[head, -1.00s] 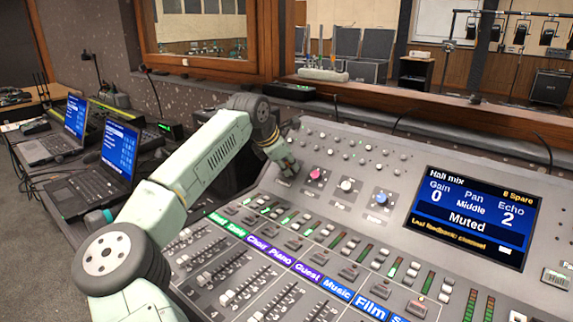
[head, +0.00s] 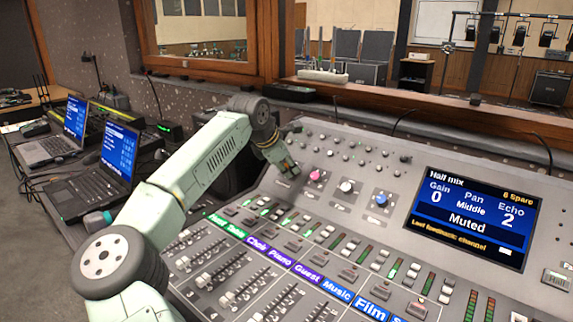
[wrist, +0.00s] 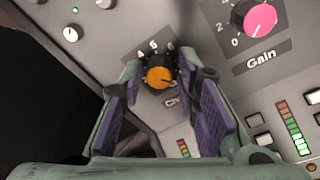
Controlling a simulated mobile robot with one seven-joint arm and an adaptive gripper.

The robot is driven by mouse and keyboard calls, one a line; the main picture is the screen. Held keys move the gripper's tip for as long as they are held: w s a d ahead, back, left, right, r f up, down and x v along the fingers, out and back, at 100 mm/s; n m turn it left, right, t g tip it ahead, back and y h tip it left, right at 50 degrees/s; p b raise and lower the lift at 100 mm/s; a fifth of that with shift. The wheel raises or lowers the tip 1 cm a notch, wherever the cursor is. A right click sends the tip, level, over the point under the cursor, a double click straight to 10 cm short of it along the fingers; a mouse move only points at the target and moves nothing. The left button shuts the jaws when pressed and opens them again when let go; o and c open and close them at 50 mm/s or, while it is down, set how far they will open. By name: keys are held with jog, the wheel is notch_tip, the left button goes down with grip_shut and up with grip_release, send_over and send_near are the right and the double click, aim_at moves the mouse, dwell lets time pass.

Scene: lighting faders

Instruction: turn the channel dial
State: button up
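The channel dial is an orange knob (wrist: 159,77) on a black base with numbers around it, in the upper middle of the wrist view. Its label is partly covered. My gripper (wrist: 168,82) is open, with one purple-padded finger on each side of the dial and a clear gap beside both. I cannot tell how deep the fingers reach. In the head view my gripper (head: 289,170) is low over the desk's upper left part and hides the dial. The screen (head: 472,219) reads Hall mix, 8 Spare, Gain 0, Pan Middle, Echo 2, Muted.
The pink Gain dial (wrist: 260,18) is just right of the right finger. White (head: 347,186) and blue (head: 381,199) dials stand further right. Several small knobs lie above, and fader rows (head: 230,290) below. Two laptops (head: 97,185) sit left of my arm.

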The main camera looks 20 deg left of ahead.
jog(key=shift+o, duration=0.9)
jog(key=v, duration=1.2)
jog(key=shift+a, duration=0.1)
